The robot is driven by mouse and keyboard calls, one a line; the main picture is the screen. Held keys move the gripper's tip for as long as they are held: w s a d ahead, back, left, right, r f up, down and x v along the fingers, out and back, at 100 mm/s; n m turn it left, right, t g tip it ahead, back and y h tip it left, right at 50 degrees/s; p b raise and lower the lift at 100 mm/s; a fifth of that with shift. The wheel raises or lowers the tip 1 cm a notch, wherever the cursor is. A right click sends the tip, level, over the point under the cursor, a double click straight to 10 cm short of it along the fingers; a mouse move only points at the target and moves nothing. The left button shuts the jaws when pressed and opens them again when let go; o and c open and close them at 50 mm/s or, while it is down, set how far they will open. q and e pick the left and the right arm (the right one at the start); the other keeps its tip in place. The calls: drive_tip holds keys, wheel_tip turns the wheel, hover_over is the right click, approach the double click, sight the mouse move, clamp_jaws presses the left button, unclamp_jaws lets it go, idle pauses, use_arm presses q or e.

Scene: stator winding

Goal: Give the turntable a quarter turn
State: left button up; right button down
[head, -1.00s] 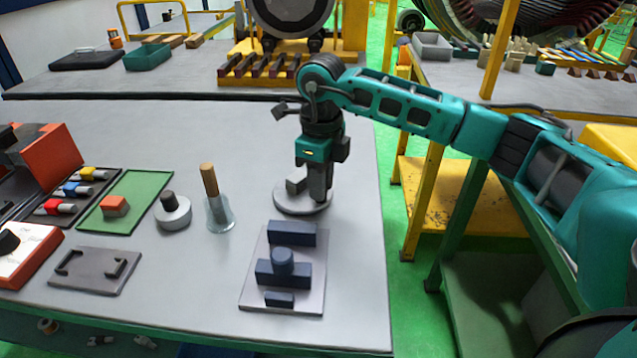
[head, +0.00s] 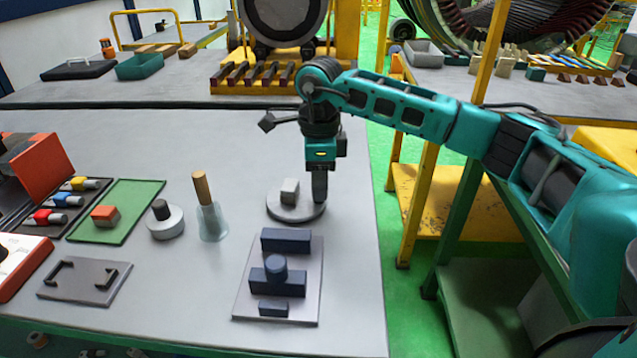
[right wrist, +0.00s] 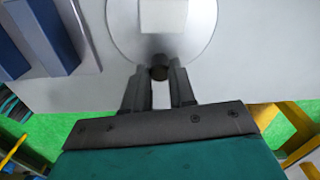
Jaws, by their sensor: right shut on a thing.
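The turntable is a round grey disc (head: 285,206) on the table in the head view, with a pale block (head: 289,191) standing on it. It also shows at the top of the right wrist view (right wrist: 195,40). My right gripper (head: 319,200) points down at the disc's right edge. In the right wrist view its fingers (right wrist: 159,76) are shut on a dark round knob (right wrist: 159,67) at the disc's rim. The knob is hidden behind the fingers in the head view. My left gripper is not in view.
A plate with dark blue blocks (head: 312,292) lies just in front of the turntable. To the left stand a glass with a wooden-handled tool (head: 210,215), a round grey piece with a black knob (head: 165,222) and a green mat (head: 118,228). The table's right edge is close.

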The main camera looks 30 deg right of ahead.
drive_tip(key=shift+w+d+n, duration=0.1)
drive_tip(key=shift+w+n, duration=0.1)
drive_tip(key=shift+n, duration=0.3)
idle(0.3)
drive_tip(key=c, duration=0.9)
unclamp_jaws()
drive_tip(key=shift+c, duration=0.2)
wheel_tip(320, 180, up, 13)
drive_tip(key=p, duration=0.1)
